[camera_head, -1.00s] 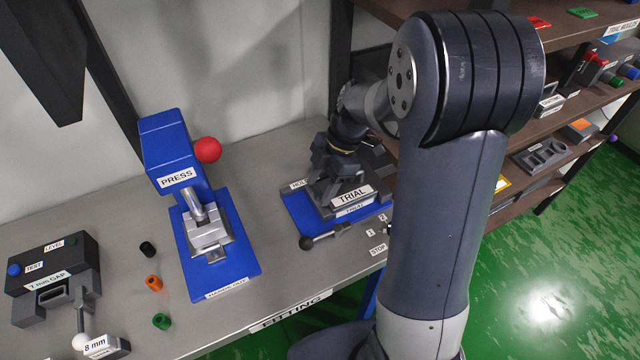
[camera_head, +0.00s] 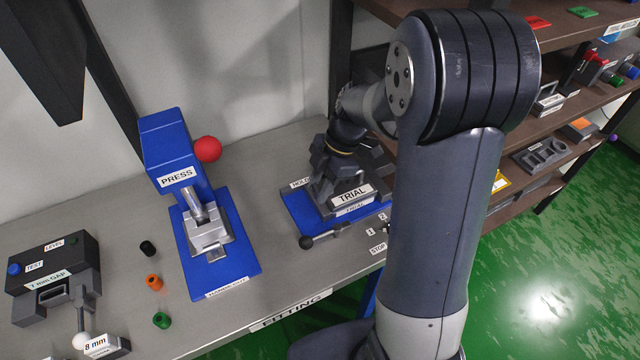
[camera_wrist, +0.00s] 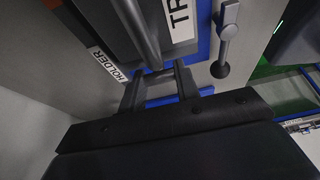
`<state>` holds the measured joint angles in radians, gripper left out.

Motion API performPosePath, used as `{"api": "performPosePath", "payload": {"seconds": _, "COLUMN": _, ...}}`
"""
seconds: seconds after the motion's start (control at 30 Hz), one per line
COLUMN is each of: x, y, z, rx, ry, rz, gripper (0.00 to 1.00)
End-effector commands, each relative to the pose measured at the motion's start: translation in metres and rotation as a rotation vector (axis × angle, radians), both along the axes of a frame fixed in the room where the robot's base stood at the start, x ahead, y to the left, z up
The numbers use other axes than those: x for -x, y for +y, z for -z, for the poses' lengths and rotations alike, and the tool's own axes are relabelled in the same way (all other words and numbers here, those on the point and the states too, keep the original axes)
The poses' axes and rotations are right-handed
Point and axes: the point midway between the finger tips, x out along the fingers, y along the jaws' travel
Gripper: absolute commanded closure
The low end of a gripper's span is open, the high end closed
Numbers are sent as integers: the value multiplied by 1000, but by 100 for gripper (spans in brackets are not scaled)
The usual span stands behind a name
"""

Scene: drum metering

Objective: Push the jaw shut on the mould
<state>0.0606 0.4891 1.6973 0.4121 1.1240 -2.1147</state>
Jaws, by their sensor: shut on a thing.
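The grey mould labelled TRIAL (camera_head: 352,194) sits on the blue base of the holder (camera_head: 300,211) on the bench. Its label shows in part in the wrist view (camera_wrist: 183,20). My gripper (camera_head: 333,180) points down at the mould from behind its label. It appears shut on the mould, but the contact is largely hidden. In the wrist view, two dark fingers (camera_wrist: 158,88) stand apart below a grey bar. A lever with a dark round knob (camera_head: 307,242) sticks out at the holder's front left; it shows in the wrist view (camera_wrist: 220,68). The holder's jaw cannot be told apart clearly.
A blue press (camera_head: 167,150) with a red ball stands left of the holder. A dark gap tester (camera_head: 50,270) is at the far left, with black, orange and green small parts (camera_head: 154,282) between. Shelves (camera_head: 540,130) stand at the right. Bench between press and holder is clear.

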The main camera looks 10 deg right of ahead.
Motion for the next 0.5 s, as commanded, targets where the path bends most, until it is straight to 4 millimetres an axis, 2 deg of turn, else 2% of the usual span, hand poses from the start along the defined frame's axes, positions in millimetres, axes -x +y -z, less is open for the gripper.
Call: {"api": "performPosePath", "payload": {"seconds": 0.5, "x": -1, "y": -2, "z": 1, "rx": 0, "ry": 0, "rz": 1, "gripper": 100}}
